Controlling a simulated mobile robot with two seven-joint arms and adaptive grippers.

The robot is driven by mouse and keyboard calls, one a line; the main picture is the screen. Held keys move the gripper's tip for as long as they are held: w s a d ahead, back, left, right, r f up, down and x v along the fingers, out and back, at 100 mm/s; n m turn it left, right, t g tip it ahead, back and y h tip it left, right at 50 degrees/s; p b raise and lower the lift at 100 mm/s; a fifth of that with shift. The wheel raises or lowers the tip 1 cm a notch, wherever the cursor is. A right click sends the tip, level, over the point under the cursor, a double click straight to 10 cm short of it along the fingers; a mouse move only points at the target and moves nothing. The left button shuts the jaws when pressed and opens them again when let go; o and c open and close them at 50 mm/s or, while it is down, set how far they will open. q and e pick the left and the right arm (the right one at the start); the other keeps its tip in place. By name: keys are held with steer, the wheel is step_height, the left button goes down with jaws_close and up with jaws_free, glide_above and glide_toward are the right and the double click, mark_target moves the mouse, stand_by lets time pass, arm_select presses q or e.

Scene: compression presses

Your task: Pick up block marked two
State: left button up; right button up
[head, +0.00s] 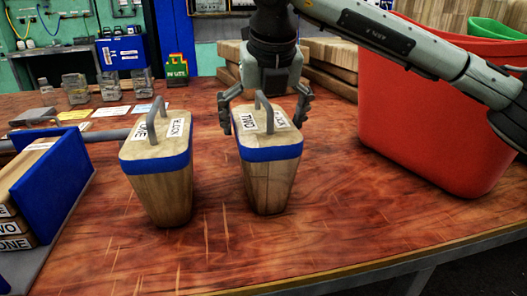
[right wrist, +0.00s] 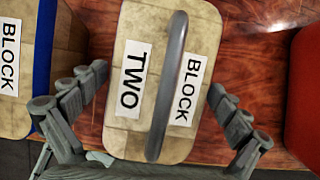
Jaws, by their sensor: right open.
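Block two (head: 272,171) is a tapered wooden block with a blue band, a grey handle on top and labels reading TWO and BLOCK. It stands upright on the table. My right gripper (head: 266,112) is above its top, with its fingers spread on either side of the handle. In the right wrist view, block two (right wrist: 130,55) lies between the open fingers, and its handle runs lengthwise through the gap. No contact shows. A similar block marked ONE (head: 160,179) stands to its left, and its edge shows in the right wrist view (right wrist: 15,85). My left gripper is not seen.
A large red bin (head: 430,120) stands close on the right. A blue-sided holder (head: 55,178) with labelled pieces is at the left edge. Glass jars, cards and wooden stacks (head: 335,62) are at the back. The table (head: 330,235) is clear in front of the blocks.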

steer(key=shift+r, duration=0.1)
steer(key=c, duration=1.7)
